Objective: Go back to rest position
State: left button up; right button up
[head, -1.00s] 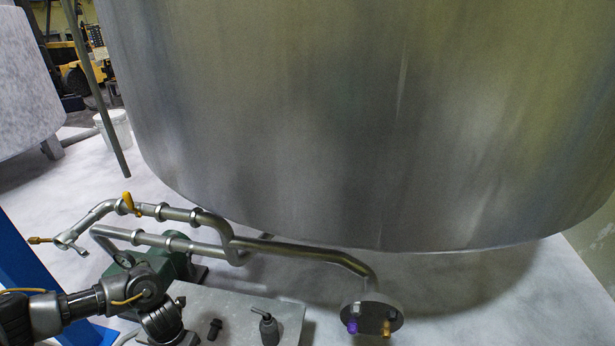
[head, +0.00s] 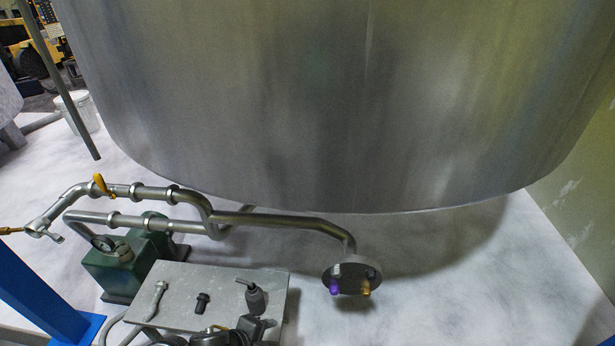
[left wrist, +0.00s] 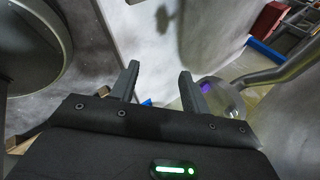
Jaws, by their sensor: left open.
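My left gripper shows in the left wrist view (left wrist: 158,76) with its two fingers apart and nothing between them. In the head view only dark parts of my left arm show at the bottom edge, in front of the grey plate. I cannot make out its fingers there. My right gripper is in neither view. The round flange (head: 351,268) on the pipe end carries a purple piece (head: 335,286) and an orange piece (head: 366,288). The flange and purple piece also appear right of the fingers in the left wrist view (left wrist: 228,98).
A grey plate (head: 225,285) holds a black bolt-like piece (head: 202,302), a dark bottle (head: 254,297) and a metal fitting (head: 153,301). A green pump (head: 128,262), steel pipes (head: 275,222) and a blue post (head: 30,290) stand left. A large tank (head: 330,100) fills the back.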

pick_arm(q)
jog(key=s+a+r+n+g+y, duration=0.2)
jog(key=s+a+n+g+y, duration=0.15)
jog(key=s+a+n, duration=1.45)
jog(key=w+d+f+n, duration=0.1)
jog(key=d+f+n, duration=0.1)
jog(key=f, duration=1)
jog(key=w+d+f+n, duration=0.1)
jog(key=d+f, duration=0.1)
jog(key=f, duration=1)
jog(key=s+a+f+g+y, duration=0.1)
jog(key=s+a+f, duration=0.2)
jog(key=s+f, duration=1.4)
jog(key=shift+s+f, duration=0.15)
jog(key=shift+f, duration=0.2)
jog(key=shift+g, duration=0.25)
